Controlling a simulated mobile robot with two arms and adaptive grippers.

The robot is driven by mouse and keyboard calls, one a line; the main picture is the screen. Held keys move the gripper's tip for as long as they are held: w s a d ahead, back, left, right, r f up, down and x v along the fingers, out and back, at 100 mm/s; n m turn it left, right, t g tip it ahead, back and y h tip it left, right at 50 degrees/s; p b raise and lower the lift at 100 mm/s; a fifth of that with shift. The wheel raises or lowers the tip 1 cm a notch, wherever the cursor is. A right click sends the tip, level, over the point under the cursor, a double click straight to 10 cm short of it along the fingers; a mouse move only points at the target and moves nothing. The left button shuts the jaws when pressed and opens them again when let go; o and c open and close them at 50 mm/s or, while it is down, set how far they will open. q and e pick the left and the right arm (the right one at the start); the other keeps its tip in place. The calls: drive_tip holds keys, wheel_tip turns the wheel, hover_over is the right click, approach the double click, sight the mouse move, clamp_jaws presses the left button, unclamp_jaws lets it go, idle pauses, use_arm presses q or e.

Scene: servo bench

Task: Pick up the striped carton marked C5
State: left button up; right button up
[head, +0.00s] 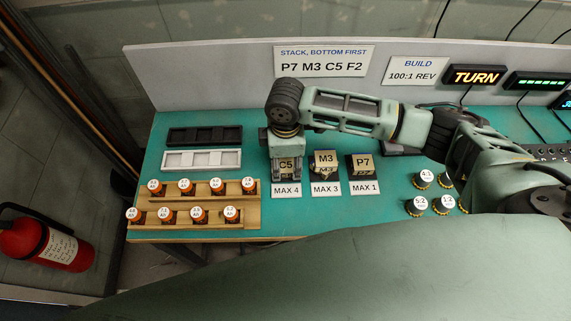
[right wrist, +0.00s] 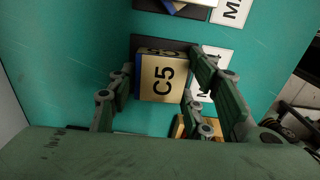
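The carton marked C5 (head: 286,166) stands on a dark pad behind the MAX 4 label in the head view. In the right wrist view the C5 carton (right wrist: 163,78) shows a gold top with black lettering and a blue side edge; its stripes are hard to make out. My right gripper (right wrist: 160,75) is over it, with fingers apart on either side of the carton. A small gap shows at the left finger; the right finger is close to the carton's edge, and I cannot tell if it touches. My left gripper is not in view.
Cartons M3 (head: 325,161) and P7 (head: 362,165) stand to the right of C5. A white tray (head: 202,160) and a black tray (head: 204,136) lie to its left, behind a wooden rack (head: 205,221) of small orange-based pieces. White-topped round pieces (head: 416,207) stand at right.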

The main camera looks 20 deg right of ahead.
drive_tip(key=c, duration=0.6)
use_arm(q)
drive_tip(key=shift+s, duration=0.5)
use_arm(e)
drive_tip(key=shift+r, duration=0.15)
